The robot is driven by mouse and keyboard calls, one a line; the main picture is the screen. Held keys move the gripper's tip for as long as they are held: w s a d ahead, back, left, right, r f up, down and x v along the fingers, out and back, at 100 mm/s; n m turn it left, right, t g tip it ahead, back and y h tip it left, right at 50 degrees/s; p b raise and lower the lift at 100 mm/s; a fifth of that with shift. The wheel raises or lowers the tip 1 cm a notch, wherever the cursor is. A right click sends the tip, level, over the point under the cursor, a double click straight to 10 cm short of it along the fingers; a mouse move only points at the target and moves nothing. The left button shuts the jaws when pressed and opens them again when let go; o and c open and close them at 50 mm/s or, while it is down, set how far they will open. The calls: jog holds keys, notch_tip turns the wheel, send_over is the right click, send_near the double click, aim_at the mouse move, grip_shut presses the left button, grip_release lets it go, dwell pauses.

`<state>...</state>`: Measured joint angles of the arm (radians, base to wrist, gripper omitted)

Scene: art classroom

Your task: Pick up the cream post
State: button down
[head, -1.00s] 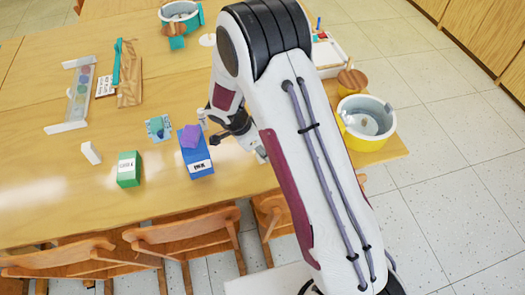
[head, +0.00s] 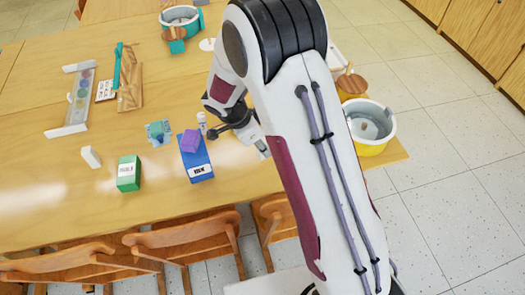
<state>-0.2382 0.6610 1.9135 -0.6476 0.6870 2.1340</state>
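A small cream-white block (head: 91,157), which looks like the cream post, is on the table at the left, apart from other things. My gripper (head: 214,131) is dark and hangs over the table well to the right of this block. It is beside a small white bottle (head: 202,122) and the purple block (head: 191,140). The fingers are small and partly merged with the dark gripper body, so their opening is unclear. I see nothing held in them.
A green box (head: 128,174) stands right of the cream block. A blue ink box (head: 197,165) with the purple block on it lies near my gripper. A patterned teal item (head: 158,132) lies between. Chairs line the front edge.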

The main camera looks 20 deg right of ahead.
jog(key=shift+r, duration=2.9)
jog(key=shift+n, duration=0.3)
